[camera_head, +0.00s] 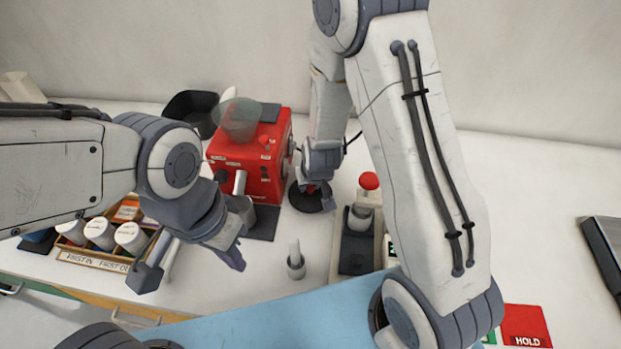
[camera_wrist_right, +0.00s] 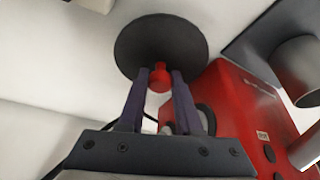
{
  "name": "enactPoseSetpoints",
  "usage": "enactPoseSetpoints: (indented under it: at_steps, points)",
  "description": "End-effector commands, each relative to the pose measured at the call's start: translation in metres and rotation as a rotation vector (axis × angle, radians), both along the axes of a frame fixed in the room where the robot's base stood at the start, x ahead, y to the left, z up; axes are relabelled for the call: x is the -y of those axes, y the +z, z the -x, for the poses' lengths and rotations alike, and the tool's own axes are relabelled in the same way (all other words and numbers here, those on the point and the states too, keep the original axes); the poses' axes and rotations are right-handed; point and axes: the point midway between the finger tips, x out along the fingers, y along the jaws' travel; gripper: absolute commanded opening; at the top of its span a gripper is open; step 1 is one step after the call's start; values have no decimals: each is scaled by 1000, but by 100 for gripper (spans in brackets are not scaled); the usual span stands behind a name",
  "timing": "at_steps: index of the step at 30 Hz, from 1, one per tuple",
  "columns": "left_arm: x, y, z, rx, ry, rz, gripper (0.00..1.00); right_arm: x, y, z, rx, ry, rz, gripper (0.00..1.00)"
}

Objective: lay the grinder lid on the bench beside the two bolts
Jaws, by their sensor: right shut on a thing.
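The grinder lid is a dark round disc (camera_head: 306,199) with a red knob. It also shows in the right wrist view (camera_wrist_right: 150,45). My right gripper (camera_head: 316,188) is shut on the knob, with its fingers (camera_wrist_right: 160,82) either side of it. The lid is just right of the red grinder (camera_head: 243,160); I cannot tell whether it touches the white bench (camera_head: 440,170). My left gripper (camera_head: 194,266) is open and empty in front of the grinder.
A wooden box (camera_head: 98,258) of white-lidded jars is at left. The bench's far right has free room.

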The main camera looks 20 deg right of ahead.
Motion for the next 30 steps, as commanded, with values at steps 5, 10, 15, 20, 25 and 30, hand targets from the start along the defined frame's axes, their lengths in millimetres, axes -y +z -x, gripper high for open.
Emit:
enactPoseSetpoints:
  at_steps: [5,10,15,20,25,30]
  points:
    - [0,13,0,0,1,0,0,7,-2,-25,-4,0,1,0]
    - [0,13,0,0,1,0,0,7,-12,-24,0,1,0,0]
    - [0,13,0,0,1,0,0,7,-12,-24,1,0,0,0]
    - [0,8,0,0,1,0,0,7,-16,-24,1,0,0,0]
    - [0,10,0,0,1,0,0,7,-14,-24,0,0,0,63]
    - [0,10,0,0,1,0,0,7,-14,-24,0,0,0,63]
